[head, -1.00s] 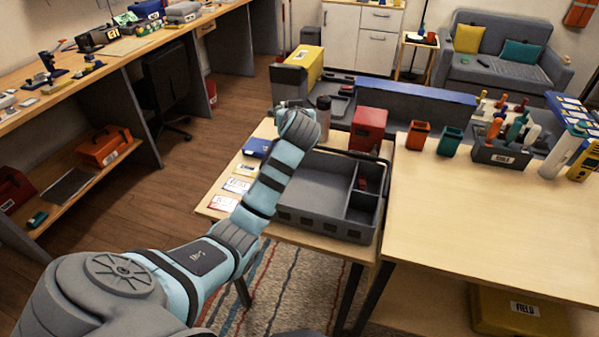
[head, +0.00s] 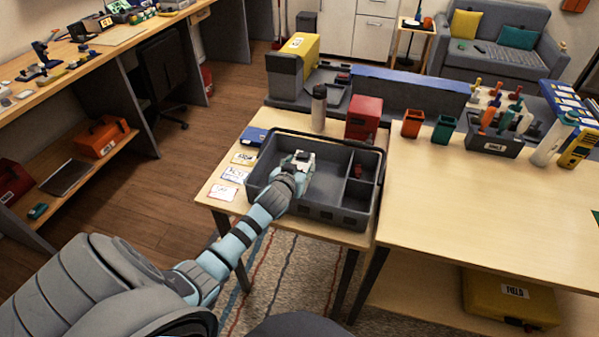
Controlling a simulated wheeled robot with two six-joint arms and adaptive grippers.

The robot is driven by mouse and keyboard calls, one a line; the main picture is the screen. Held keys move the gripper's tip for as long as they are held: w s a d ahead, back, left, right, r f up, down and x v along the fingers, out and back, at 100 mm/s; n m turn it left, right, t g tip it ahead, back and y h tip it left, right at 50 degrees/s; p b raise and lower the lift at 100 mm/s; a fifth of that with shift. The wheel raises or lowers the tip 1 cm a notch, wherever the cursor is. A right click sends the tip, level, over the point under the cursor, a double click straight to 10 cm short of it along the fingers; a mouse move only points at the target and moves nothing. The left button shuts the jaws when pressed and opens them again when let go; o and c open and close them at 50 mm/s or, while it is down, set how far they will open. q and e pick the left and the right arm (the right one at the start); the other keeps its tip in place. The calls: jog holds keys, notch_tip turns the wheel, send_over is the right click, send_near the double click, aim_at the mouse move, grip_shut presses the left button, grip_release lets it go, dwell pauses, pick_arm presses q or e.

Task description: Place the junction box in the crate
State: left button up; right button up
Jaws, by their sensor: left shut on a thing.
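The crate (head: 327,215) is a dark grey open bin near the front of the small wooden table, with a large left compartment and smaller ones at the right. My left gripper (head: 297,166) reaches into the large left compartment. It is shut on a small pale box, which I take to be the junction box (head: 303,157). The gripper and wrist cover much of the box, and I cannot tell whether it touches the crate floor. My right gripper is not in view.
A small red item (head: 358,170) lies in a right compartment. The right table's front is clear.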

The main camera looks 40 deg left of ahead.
pick_arm(q)
jog(key=shift+f, duration=0.4)
jog(key=shift+w, duration=0.1)
jog(key=shift+f+b, duration=0.4)
jog(key=shift+f, duration=0.15)
jog(key=o, duration=1.4)
jog(key=shift+c, duration=0.2)
